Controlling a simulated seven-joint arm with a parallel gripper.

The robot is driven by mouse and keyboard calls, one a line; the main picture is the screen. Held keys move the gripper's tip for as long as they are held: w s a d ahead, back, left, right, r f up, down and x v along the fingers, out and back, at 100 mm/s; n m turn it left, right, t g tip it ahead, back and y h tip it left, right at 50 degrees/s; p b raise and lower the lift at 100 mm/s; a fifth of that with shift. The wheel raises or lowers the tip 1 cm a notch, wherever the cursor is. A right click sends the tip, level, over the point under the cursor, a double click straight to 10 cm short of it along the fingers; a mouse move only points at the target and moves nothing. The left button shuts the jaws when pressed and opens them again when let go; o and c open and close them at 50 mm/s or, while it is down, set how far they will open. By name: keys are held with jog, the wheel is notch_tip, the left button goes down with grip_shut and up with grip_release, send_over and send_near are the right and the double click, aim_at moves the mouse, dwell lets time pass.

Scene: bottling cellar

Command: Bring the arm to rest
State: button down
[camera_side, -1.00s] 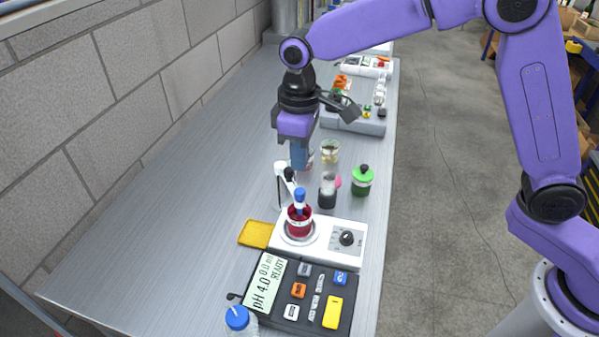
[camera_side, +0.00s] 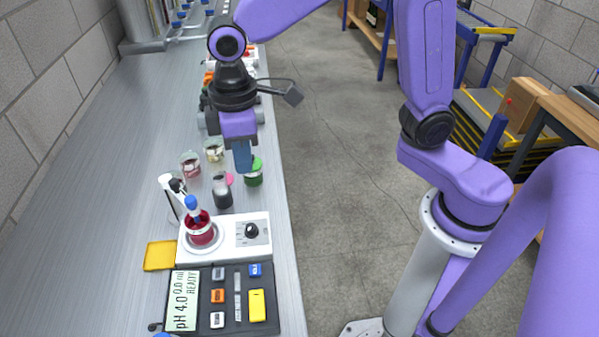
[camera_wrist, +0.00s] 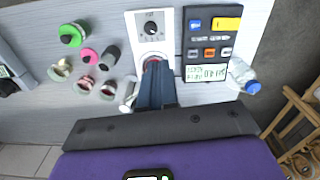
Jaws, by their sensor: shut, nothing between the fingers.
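My gripper (camera_side: 243,157) is shut and empty. It points down above the bench, and in the side view it shows in front of the green-capped jar (camera_side: 255,172). In the wrist view its closed fingers (camera_wrist: 157,84) cover most of the red beaker and part of the white stirrer. How high it is above the glassware I cannot tell exactly.
The stirrer (camera_side: 254,229) carries a beaker of red liquid (camera_side: 200,232) with a blue-topped probe. Beside it are a pH meter (camera_side: 238,300), a yellow cloth (camera_side: 160,255), a dark-filled bottle (camera_side: 222,192) and small beakers (camera_side: 190,166). The bench's left part is bare.

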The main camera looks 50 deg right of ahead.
jog(key=s+d+f+n, duration=0.1)
jog(key=s+d+n, duration=0.1)
jog(key=s+d, duration=1.3)
jog(key=s, duration=0.3)
jog(key=shift+s+d+f, duration=0.2)
jog(key=shift+d+f, duration=0.15)
jog(key=shift+f, duration=0.05)
